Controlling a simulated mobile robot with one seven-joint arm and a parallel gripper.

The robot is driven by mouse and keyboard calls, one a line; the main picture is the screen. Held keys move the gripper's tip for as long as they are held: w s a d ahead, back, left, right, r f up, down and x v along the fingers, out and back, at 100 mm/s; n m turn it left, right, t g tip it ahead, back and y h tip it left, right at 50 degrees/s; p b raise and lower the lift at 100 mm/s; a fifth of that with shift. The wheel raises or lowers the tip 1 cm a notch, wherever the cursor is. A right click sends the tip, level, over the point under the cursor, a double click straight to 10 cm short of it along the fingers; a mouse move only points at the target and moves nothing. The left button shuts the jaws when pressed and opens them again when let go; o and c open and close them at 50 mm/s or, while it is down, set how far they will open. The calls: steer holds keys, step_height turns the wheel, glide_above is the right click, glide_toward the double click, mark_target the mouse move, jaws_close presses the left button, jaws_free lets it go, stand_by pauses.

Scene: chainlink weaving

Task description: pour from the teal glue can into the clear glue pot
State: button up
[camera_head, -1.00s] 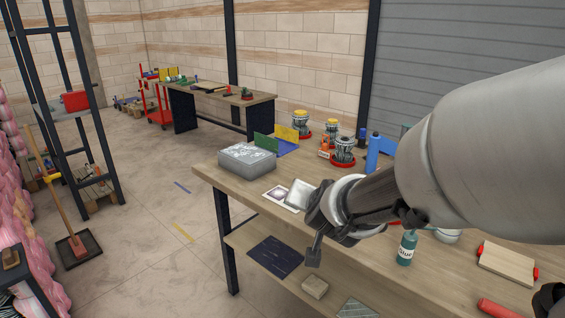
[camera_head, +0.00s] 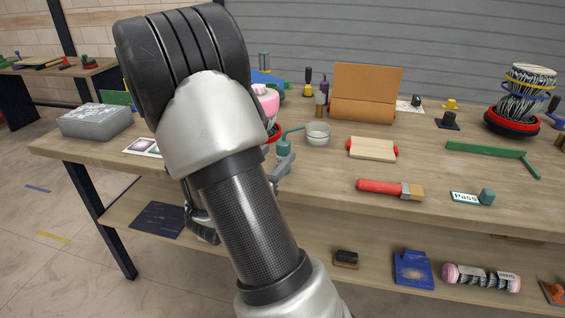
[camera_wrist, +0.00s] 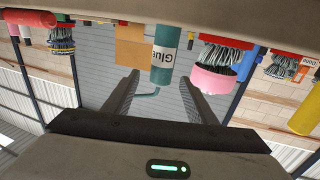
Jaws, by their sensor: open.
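The teal glue can (camera_head: 284,150) stands upright on the bench top with its thin spout pointing right. The clear glue pot (camera_head: 317,133) stands just right of and behind it, near the spout's end. My gripper (camera_wrist: 159,77) is open at the can; one finger shows beside the can in the head view, and my arm hides the rest. I cannot make out the pot there.
A pink item (camera_head: 265,100) stands behind the can. A board with red ends (camera_head: 373,149), a red-handled brush (camera_head: 389,189) and a green bar (camera_head: 489,149) lie to the right. A brown box (camera_head: 366,93) stands behind. Bare bench top lies between them.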

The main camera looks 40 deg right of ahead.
mark_target(281, 151)
steer(key=x, duration=0.6)
steer(key=f+b+x, duration=0.1)
steer(key=x, duration=0.1)
steer(key=shift+w+d, duration=0.2)
steer(key=shift+w+d+r, duration=0.1)
steer(key=shift+w+d, duration=0.1)
steer(key=shift+d, duration=0.1)
steer(key=c, duration=1.3)
steer(key=shift+o, duration=0.2)
step_height(281, 151, up, 10)
steer(key=p, duration=0.2)
